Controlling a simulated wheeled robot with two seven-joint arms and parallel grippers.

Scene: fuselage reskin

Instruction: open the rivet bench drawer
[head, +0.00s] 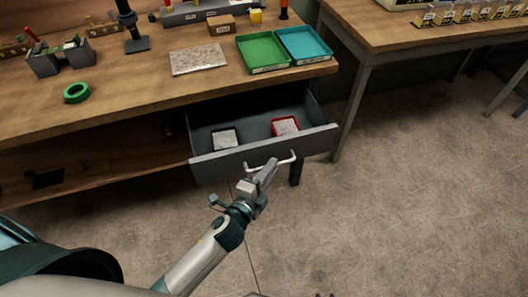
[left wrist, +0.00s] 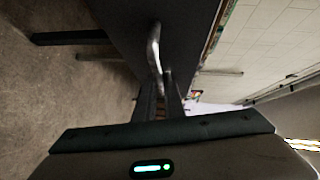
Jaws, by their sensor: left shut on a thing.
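The rivet bench drawer (head: 225,167) is grey and stands pulled out from under the wooden bench, its inside showing in the head view. Its pale bar handle (head: 284,160) runs across the front panel. My left gripper (head: 266,171) is at the handle and shut on it. In the left wrist view the handle (left wrist: 153,48) runs down to the fingers of my left gripper (left wrist: 160,95), against the dark drawer front (left wrist: 180,35). Inside the drawer lie a black-rimmed tray (head: 225,138) and a red-rimmed tray (head: 286,126). My right gripper is not in view.
The bench top (head: 130,92) holds a green tray (head: 262,52), a blue tray (head: 304,44), a speckled plate (head: 198,57) and a green tape ring (head: 77,92). A second table (head: 400,40) stands at the right. The floor (head: 420,190) in front of the drawer is clear.

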